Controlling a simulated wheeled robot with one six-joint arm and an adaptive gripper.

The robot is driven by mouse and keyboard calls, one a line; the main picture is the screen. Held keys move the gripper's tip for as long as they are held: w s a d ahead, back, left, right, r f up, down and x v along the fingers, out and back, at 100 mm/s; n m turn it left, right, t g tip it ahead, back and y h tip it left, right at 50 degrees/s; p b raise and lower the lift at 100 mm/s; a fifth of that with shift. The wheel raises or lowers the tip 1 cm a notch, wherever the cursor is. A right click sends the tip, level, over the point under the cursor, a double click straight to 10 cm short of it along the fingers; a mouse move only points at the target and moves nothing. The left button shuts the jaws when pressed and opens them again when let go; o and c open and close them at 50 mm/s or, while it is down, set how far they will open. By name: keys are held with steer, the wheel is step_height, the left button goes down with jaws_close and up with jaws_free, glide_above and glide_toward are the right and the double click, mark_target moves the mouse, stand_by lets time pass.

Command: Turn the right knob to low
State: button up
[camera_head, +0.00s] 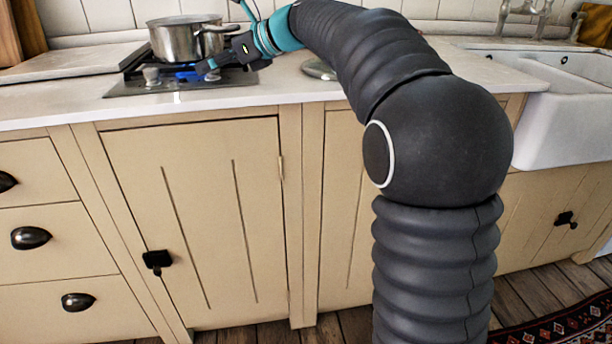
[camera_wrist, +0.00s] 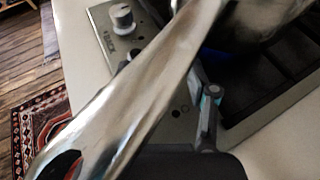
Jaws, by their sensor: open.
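A small gas hob (camera_head: 130,88) is set into the counter, with a steel pot (camera_head: 186,40) on it and blue flame under the pot. The left knob (camera_head: 151,76) is pale and upright on the hob's front strip; a pale knob also shows in the wrist view (camera_wrist: 121,18). My gripper (camera_head: 207,66) is at the hob's front right, beside the pot, and hides the area of the right knob. In the wrist view, my gripper's finger (camera_wrist: 207,115) is over the hob panel. The gripper is open; I cannot tell whether it touches the right knob.
A long shiny metal handle (camera_wrist: 140,90) crosses close in front of the wrist camera and hides much of the panel. A round lid-like object (camera_head: 319,69) lies on the counter right of the hob. A white sink (camera_head: 570,130) is at the right.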

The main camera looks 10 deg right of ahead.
steer(key=m+t+b, duration=0.1)
steer(key=m+t+h+b, duration=0.1)
steer(key=shift+s+a+f+t+h, duration=0.15)
steer(key=shift+t+h, duration=0.15)
steer(key=shift+t, duration=0.1)
steer(key=m+t+h+b, duration=0.1)
steer(key=m+t+h, duration=0.1)
steer(key=m, duration=0.1)
steer(key=shift+a+m+h, duration=0.1)
steer(key=shift+m+h, duration=0.2)
steer(key=shift+h, duration=0.1)
steer(key=v, duration=1.4)
steer(key=s+d+f+n+g+h+p, duration=0.1)
steer(key=s+d+f+n+h, duration=0.1)
steer(key=s+f+n, duration=0.5)
steer(key=s+d+f+n+g+h+p, duration=0.2)
steer(key=s+d+f+n, duration=0.2)
steer(key=s+f+n, duration=0.4)
steer(key=shift+s+d+f+n+h, duration=0.35)
steer(key=shift+f+n, duration=0.5)
steer(key=shift+n, duration=0.35)
